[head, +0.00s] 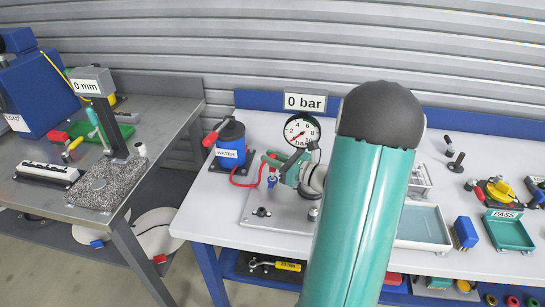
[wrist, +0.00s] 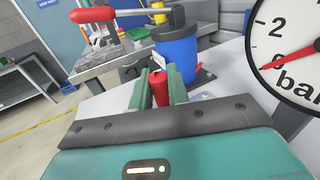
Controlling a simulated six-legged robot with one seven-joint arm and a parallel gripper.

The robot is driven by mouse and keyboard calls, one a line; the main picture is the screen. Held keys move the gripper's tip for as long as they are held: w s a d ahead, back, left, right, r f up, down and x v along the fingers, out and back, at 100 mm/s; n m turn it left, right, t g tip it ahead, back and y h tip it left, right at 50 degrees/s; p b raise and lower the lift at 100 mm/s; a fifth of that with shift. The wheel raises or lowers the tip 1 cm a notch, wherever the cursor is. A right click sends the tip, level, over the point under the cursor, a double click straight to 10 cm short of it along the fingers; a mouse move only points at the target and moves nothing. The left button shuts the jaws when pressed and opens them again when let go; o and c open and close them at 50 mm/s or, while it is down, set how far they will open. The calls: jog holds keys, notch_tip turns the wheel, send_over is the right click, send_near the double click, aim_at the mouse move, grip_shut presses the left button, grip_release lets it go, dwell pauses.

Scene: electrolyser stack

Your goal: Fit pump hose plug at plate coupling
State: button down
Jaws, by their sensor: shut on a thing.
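My gripper (wrist: 158,72) has its two green fingers closed around a red cylindrical piece, the hose plug (wrist: 158,88), in the wrist view. In the head view my gripper (head: 270,162) is above the left part of a grey plate (head: 280,217) on the white bench. A red hose (head: 243,184) runs from the blue WATER pump (head: 230,146) to just below the gripper. The plug's far end and the plate coupling cannot be clearly made out. My arm hides the plate's right side.
A gauge (head: 301,130) under a "0 bar" sign (head: 305,102) stands behind the plate, close to my gripper. The pump's red-gripped lever (wrist: 92,15) reaches across the wrist view. A green PASS tray (head: 508,232) is at the right. A second bench (head: 150,108) stands at the left.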

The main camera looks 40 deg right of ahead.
jog(key=shift+f, duration=0.9)
dwell(0.6)
jog(key=c, duration=1.3)
grip_release()
jog(key=shift+s, duration=0.15)
